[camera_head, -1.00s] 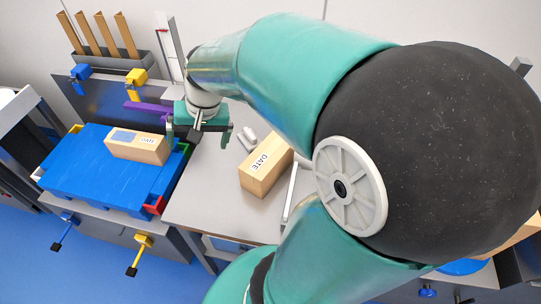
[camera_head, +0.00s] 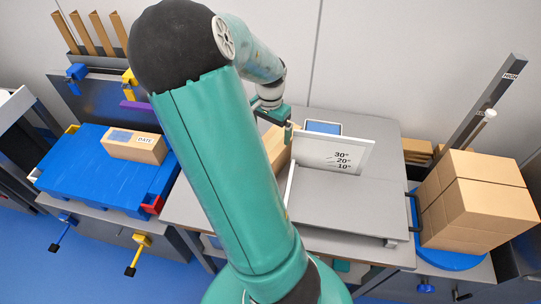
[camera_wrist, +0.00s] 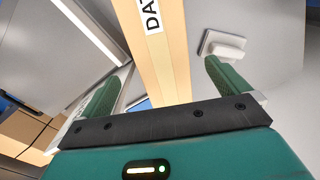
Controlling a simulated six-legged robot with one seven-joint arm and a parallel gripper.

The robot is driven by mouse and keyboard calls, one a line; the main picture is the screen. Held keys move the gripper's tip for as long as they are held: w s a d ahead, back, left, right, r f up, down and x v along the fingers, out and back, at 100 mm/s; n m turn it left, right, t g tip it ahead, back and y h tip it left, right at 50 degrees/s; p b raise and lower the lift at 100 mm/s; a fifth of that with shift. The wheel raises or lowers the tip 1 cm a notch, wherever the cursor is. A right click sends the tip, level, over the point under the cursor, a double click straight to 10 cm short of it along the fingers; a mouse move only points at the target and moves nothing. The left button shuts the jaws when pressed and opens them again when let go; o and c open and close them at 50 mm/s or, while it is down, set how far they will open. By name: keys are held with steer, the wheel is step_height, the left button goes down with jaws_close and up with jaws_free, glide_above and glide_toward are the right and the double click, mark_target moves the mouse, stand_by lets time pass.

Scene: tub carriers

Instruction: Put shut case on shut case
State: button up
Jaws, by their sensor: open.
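A tan shut case (camera_head: 135,146) with a DATE label lies on the blue pallet (camera_head: 85,178) at the left in the head view. A second tan case (camera_head: 277,148) lies on the grey bench, partly hidden behind my arm in the head view. In the wrist view this second case (camera_wrist: 152,62) shows its label, cut off by the frame edge, and runs between my fingers. My gripper (camera_wrist: 163,70) is open, with one green finger on each side of the case and visible gaps. In the head view my gripper (camera_head: 287,122) is over or beside that case; its height is unclear.
A white angle board (camera_head: 330,155) marked 30, 20 and 10 stands close right of the bench case. Stacked brown cartons (camera_head: 475,205) stand on a blue round base at the right. A rack with upright wooden slats (camera_head: 92,35) stands behind the pallet.

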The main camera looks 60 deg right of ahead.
mark_target(271, 145)
step_height(271, 145, down, 11)
steer(key=shift+d+f, duration=0.1)
steer(key=shift+d, duration=0.05)
steer(key=c, duration=2)
steer(key=shift+o, duration=0.2)
steer(key=shift+r, duration=0.2)
step_height(271, 145, up, 28)
